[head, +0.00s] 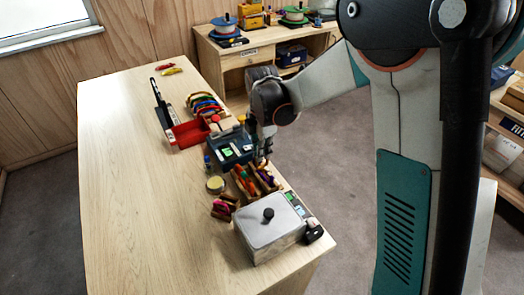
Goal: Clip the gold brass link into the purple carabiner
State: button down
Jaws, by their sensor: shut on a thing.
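My gripper (263,157) points down over the right side of the table, just above a wooden rack (246,184) of small coloured pieces. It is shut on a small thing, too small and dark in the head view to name. A purple piece (265,176) shows in the rack right below the fingertips; it may be the purple carabiner, but its shape is not clear. I cannot tell whether it touches what I hold. I cannot make out the gold brass link with certainty.
A lidded grey box (268,230) stands in front of the rack. A blue device (230,146), a red tray (188,134) and a row of coloured loops (206,104) lie behind. A round yellowish tin (215,184) is left of the rack. The table's left half is clear.

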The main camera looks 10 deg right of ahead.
jog(key=shift+w+a+f+b, duration=0.15)
jog(key=shift+w+a+b, duration=0.2)
jog(key=shift+w, duration=0.55)
jog(key=shift+w+a+f+b, duration=0.1)
jog(key=shift+w+a, duration=0.3)
jog(key=shift+w, duration=0.45)
dwell(1.2)
dwell(0.4)
jog(key=c, duration=1.7)
grip_release()
jog(key=shift+o, duration=1.3)
jog(key=shift+r, duration=0.1)
jog(key=shift+r, duration=0.3)
jog(key=shift+w+a, duration=0.1)
jog(key=shift+w, duration=0.05)
jog(key=shift+w+a, duration=0.35)
jog(key=shift+w, duration=0.5)
jog(key=shift+w+a, duration=0.35)
jog(key=shift+w, duration=0.5)
